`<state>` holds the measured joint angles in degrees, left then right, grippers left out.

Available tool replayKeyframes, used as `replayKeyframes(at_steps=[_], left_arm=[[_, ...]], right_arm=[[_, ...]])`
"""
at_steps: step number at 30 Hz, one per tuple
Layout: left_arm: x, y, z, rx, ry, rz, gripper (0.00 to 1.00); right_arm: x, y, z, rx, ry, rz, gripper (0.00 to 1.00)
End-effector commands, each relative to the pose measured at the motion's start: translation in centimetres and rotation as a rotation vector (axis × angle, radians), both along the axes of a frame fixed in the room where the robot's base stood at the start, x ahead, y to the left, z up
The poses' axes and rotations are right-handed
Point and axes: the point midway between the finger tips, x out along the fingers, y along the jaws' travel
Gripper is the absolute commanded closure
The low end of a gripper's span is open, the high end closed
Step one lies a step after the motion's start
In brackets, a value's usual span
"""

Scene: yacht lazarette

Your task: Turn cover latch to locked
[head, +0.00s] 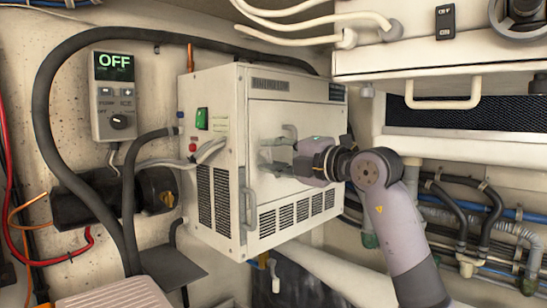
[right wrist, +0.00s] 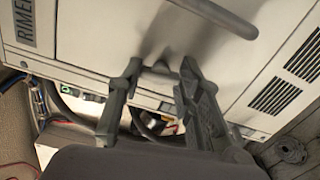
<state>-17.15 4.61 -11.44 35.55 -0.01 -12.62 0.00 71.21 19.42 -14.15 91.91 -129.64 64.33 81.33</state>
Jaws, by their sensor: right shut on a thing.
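The white equipment box (head: 240,90) is mounted on the wall, with its cover (head: 325,115) on the front face. The cover also shows in the right wrist view (right wrist: 110,35). My right gripper (head: 264,155) is at the left part of the cover, its fingers (right wrist: 158,85) shut on a small grey piece (right wrist: 160,69) at the cover's edge, which looks like the latch. The fingers hide much of it, and I cannot tell its angle. A grey bar handle (right wrist: 220,18) stands out from the cover beside the fingers. My left gripper is not in view.
A control panel reading OFF (head: 114,95) is on the wall at left, with a thick black hose (head: 42,100) arching around it. A vertical handle (head: 246,208) is at the box's lower front edge. A white locker with a handle (head: 443,100) is at upper right.

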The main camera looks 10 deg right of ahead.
Motion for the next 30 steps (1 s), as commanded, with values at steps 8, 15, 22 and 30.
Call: replayKeyframes(at_steps=[8, 15, 22, 30], left_arm=[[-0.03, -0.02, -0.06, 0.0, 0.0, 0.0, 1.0], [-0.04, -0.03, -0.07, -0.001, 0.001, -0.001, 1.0], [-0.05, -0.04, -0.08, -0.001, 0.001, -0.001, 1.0], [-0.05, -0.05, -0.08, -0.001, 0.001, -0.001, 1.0]], right_arm=[[0.02, -0.03, -0.03, 0.106, 0.07, 0.0, 0.95], [0.02, -0.05, -0.04, 0.14, 0.094, -0.001, 0.95], [0.03, -0.05, -0.05, 0.144, 0.096, -0.001, 0.95], [0.04, -0.04, -0.06, 0.142, 0.095, 0.0, 0.61]])
